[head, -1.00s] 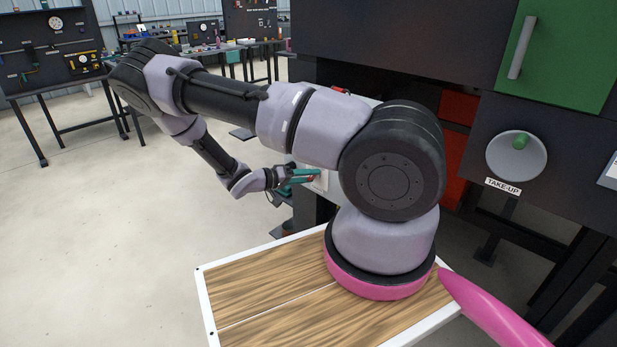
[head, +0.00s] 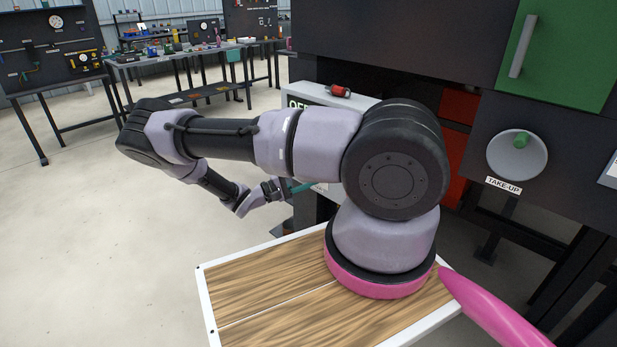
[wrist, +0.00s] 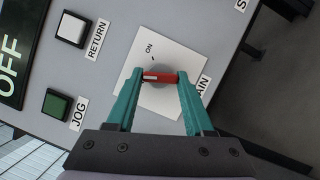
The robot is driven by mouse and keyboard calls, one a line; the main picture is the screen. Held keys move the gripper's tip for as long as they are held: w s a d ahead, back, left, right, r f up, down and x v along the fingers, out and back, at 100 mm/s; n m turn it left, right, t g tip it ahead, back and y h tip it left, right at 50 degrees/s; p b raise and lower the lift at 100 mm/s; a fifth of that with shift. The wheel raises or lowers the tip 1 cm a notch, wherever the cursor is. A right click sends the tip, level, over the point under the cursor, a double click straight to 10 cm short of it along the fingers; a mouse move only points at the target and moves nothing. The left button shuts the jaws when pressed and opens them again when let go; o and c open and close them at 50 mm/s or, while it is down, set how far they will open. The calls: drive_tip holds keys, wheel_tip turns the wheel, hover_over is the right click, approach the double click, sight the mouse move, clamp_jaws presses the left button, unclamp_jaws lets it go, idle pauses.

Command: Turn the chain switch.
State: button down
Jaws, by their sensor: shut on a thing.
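The chain switch shows in the wrist view as a red knob (wrist: 160,77) on a pale square plate (wrist: 180,56). "ON" is printed on the plate above the knob, and a label ending in "AIN" is partly covered by a finger. My gripper (wrist: 159,79) has its two teal fingers on either side of the knob and is shut on it. In the head view my gripper (head: 298,188) reaches the panel beyond my arm. The switch is hidden there behind my arm.
In the wrist view, a white RETURN button (wrist: 71,29) and a green JOG button (wrist: 55,104) sit left of the switch. In the head view, a red cylindrical thing (head: 340,91) lies on top of the panel.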

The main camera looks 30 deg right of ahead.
drive_tip(key=n+t, duration=0.1)
drive_tip(key=n, duration=0.1)
drive_tip(key=n+h, duration=0.1)
drive_tip(key=n, duration=0.2)
drive_tip(key=shift+f+n+t+h, duration=0.2)
drive_tip(key=shift+n+t+h, duration=0.1)
drive_tip(key=shift+t, duration=0.1)
drive_tip(key=shift+n, duration=0.3)
drive_tip(key=shift+c, duration=1.4)
unclamp_jaws()
drive_tip(key=v, duration=1)
drive_tip(key=shift+a+f, duration=0.2)
drive_tip(key=shift+a, duration=0.2)
drive_tip(key=shift+s, duration=0.1)
